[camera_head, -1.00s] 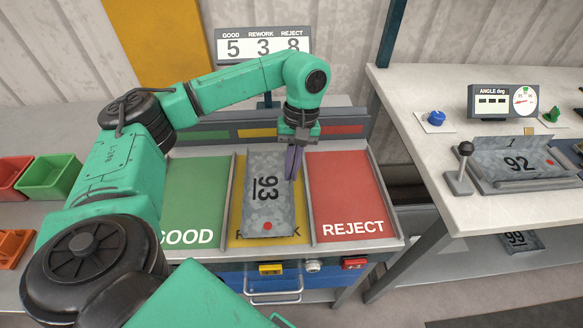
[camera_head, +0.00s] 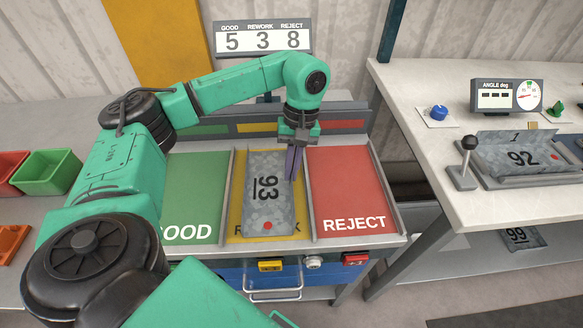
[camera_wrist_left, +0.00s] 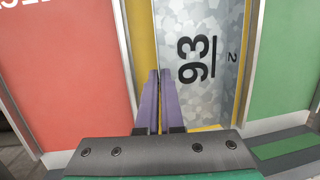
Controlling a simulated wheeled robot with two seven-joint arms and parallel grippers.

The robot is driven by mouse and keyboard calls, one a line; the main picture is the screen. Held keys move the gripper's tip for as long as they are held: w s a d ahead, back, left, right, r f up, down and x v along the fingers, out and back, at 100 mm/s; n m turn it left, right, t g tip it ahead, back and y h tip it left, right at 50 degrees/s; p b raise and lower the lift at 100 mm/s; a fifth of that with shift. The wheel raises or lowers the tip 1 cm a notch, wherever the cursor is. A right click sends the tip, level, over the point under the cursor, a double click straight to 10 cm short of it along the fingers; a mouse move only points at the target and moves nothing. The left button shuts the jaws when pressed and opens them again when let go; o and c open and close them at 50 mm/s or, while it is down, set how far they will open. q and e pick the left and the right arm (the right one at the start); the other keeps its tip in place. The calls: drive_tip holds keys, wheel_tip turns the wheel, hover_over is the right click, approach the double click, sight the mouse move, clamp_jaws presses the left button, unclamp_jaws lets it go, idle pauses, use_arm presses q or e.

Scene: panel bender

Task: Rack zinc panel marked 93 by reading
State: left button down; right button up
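The zinc panel marked 93 (camera_head: 262,205) is a mottled grey sheet with a red dot. It lies lengthwise over the yellow REWORK lane (camera_head: 237,222), between two rails, covering part of the lettering. My left gripper (camera_head: 292,170) points down at the panel's right edge. In the left wrist view its purple fingers (camera_wrist_left: 161,80) are close together, one on each side of the edge of the panel (camera_wrist_left: 215,75), and appear shut on it. Whether the panel rests fully on the lane is hard to tell. My right gripper is out of view.
The green GOOD lane (camera_head: 197,190) is left and the red REJECT lane (camera_head: 345,190) is right. A sign (camera_head: 262,40) reads GOOD 5, REWORK 3, REJECT 8. On the right bench (camera_head: 480,212) are panel 92 (camera_head: 522,158), an angle display (camera_head: 507,96) showing dashes, and a lever (camera_head: 465,160).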

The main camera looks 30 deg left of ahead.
use_arm(q)
drive_tip(key=c, duration=1)
unclamp_jaws()
drive_tip(key=v, duration=0.5)
drive_tip(key=shift+w+r, duration=0.1)
drive_tip(key=shift+r, duration=0.2)
drive_tip(key=p+v, duration=0.4)
drive_tip(key=v, duration=0.5)
